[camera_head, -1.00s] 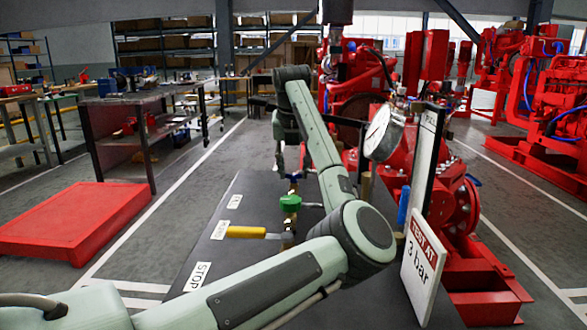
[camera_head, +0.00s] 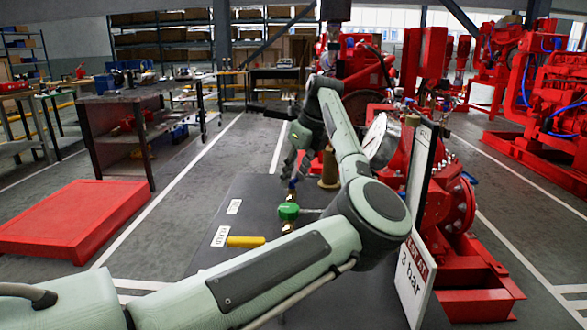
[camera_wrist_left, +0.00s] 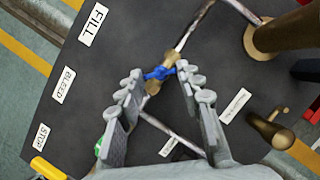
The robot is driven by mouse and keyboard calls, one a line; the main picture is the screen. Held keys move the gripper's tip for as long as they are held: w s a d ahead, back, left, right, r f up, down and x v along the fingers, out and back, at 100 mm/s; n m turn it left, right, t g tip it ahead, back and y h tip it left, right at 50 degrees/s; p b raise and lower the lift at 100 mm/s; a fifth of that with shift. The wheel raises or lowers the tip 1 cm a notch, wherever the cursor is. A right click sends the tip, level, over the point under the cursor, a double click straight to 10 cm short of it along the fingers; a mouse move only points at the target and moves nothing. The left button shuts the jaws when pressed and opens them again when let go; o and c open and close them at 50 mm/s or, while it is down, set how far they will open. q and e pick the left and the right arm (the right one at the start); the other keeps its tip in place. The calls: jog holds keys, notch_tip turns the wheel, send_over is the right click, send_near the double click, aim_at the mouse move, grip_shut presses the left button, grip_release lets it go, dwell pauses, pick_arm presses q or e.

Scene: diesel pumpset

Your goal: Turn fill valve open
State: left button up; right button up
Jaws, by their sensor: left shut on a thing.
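The fill valve is a small brass valve with a blue handle (camera_wrist_left: 160,73), on a thin pipe near the FILL label (camera_wrist_left: 93,25) in the left wrist view. In the head view its blue handle (camera_head: 292,185) shows just behind the green valve handle (camera_head: 288,210). My left gripper (camera_head: 291,172) reaches down onto it from above. In the left wrist view the fingertips are on either side of the blue handle, shut on it. My right gripper is in neither view.
A yellow lever (camera_head: 245,241) lies in front of the green handle. A red platform (camera_head: 70,220) is on the floor at left.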

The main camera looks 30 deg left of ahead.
pick_arm(q)
jog(key=n, duration=0.2)
jog(key=n+g+p, duration=0.2)
jog(key=n, duration=0.1)
jog(key=shift+w+r+n, duration=0.15)
jog(key=shift+w+n, duration=0.15)
jog(key=shift+n, duration=0.4)
jog(key=shift+n+g, duration=0.4)
jog(key=shift+n, duration=0.2)
jog(key=shift+w+n+h, duration=0.1)
jog(key=shift+n+h, duration=0.2)
jog(key=shift+n, duration=0.3)
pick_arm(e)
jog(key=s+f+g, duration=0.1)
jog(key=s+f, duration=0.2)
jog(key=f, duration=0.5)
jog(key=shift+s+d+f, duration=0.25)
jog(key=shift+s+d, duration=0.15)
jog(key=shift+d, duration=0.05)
pick_arm(q)
jog(key=shift+g, duration=0.3)
jog(key=o, duration=1.2)
jog(key=shift+c, duration=0.2)
jog(key=shift+a, duration=0.15)
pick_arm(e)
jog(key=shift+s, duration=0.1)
